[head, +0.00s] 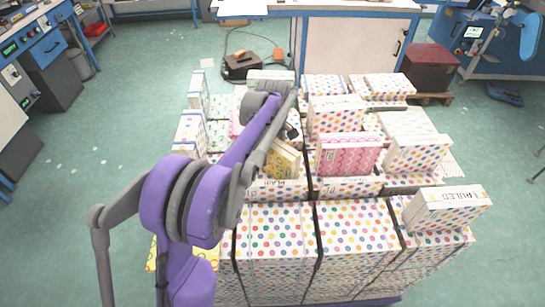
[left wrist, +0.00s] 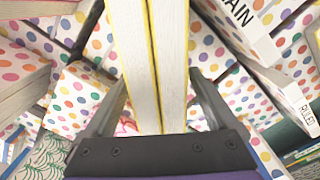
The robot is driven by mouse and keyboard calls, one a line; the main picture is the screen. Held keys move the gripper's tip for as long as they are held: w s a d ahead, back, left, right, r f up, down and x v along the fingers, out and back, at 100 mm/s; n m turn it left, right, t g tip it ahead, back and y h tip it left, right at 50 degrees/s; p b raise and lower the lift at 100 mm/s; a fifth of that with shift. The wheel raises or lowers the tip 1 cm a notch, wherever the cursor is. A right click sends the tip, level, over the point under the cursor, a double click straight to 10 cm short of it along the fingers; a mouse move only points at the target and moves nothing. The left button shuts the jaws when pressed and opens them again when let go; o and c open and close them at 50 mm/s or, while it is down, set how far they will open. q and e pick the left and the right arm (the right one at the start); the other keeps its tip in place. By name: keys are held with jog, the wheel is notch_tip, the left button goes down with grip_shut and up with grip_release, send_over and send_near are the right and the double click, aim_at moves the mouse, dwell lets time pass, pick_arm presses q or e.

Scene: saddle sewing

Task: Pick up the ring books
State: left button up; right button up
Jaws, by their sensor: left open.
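Yellow-covered books (head: 282,160) stand in the middle of the stacks in the head view, partly hidden by my left arm. In the left wrist view two upright page blocks with yellow edges (left wrist: 172,45) run up the middle. My left gripper (left wrist: 158,82) is open, with one finger on each side of these books. Small gaps seem to show between fingers and books, so contact is not clear. In the head view the left gripper (head: 292,133) is mostly hidden by its own arm. My right gripper is not in view.
Dotted boxes (head: 277,232) fill a pallet-like stack around the books. A pink book (head: 347,156) stands just right of the gripper. A box marked RULED (head: 447,207) lies at the right front.

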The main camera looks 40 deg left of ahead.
pick_arm(q)
grip_shut()
dwell(0.5)
